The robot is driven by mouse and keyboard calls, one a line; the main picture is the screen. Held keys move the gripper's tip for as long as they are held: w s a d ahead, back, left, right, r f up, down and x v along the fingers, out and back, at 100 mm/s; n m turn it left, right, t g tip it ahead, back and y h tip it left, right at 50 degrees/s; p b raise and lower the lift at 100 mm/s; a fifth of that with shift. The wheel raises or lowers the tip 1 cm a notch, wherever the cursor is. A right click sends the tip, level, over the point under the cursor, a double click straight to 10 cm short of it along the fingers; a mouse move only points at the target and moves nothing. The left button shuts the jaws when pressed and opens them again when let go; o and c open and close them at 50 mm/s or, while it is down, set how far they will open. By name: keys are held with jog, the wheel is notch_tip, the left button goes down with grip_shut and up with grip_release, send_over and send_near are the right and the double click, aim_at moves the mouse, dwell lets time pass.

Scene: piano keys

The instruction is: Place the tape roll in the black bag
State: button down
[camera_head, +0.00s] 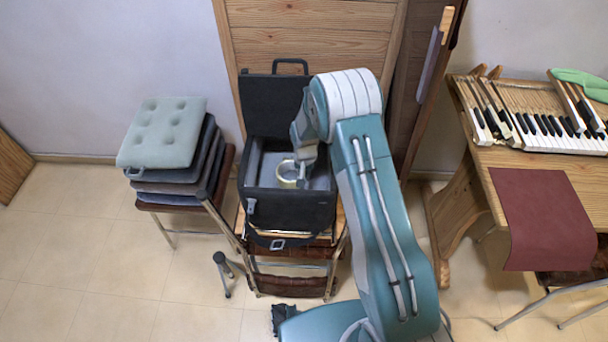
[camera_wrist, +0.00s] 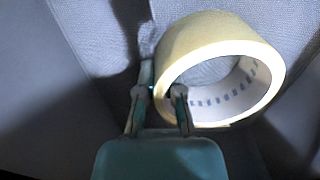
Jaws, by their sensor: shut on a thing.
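The black bag (camera_head: 290,208) stands open on a chair, its lid raised at the back and its grey inside showing. The tape roll (camera_head: 287,172) is a pale cream ring inside the bag's opening. In the wrist view the tape roll (camera_wrist: 222,68) fills the upper right, tilted, with grey lining behind it. My gripper (camera_wrist: 163,92) is shut on the near left wall of the roll, one finger outside the ring and one inside it. In the head view my arm reaches down into the bag and hides part of its right side. Whether the roll touches the bag's floor is unclear.
A stool with stacked cushions (camera_head: 162,135) stands left of the bag. A wooden panel (camera_head: 310,45) rises behind it. A wooden desk with piano keys (camera_head: 545,125) and a dark red cloth (camera_head: 543,220) is at the right. The floor at the left front is mostly clear.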

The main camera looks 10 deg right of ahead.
jog(key=c, duration=0.8)
grip_release()
notch_tip(320, 180, up, 12)
jog(key=shift+d+r, duration=0.1)
jog(key=shift+r, duration=0.05)
jog(key=s+d+r+t, duration=0.1)
jog(key=s+r, duration=0.3)
jog(key=r, duration=0.3)
jog(key=s+d+r+n+t, duration=0.1)
jog(key=s+r, duration=0.2)
jog(key=r, duration=0.4)
jog(key=s+d+r+t, duration=0.1)
jog(key=s+d+r, duration=0.1)
jog(key=s+r, duration=0.35)
jog(key=s+d+r+t, duration=0.1)
jog(key=s+r, duration=0.1)
jog(key=s, duration=0.4)
jog(key=s+r, duration=0.3)
jog(key=s, duration=0.3)
jog(key=s+d+r+n+t, duration=0.1)
jog(key=s+r, duration=0.2)
jog(key=s, duration=0.3)
jog(key=shift+s+d+r+t, duration=0.15)
jog(key=shift+s+d+t, duration=0.15)
jog(key=shift+s+d, duration=0.05)
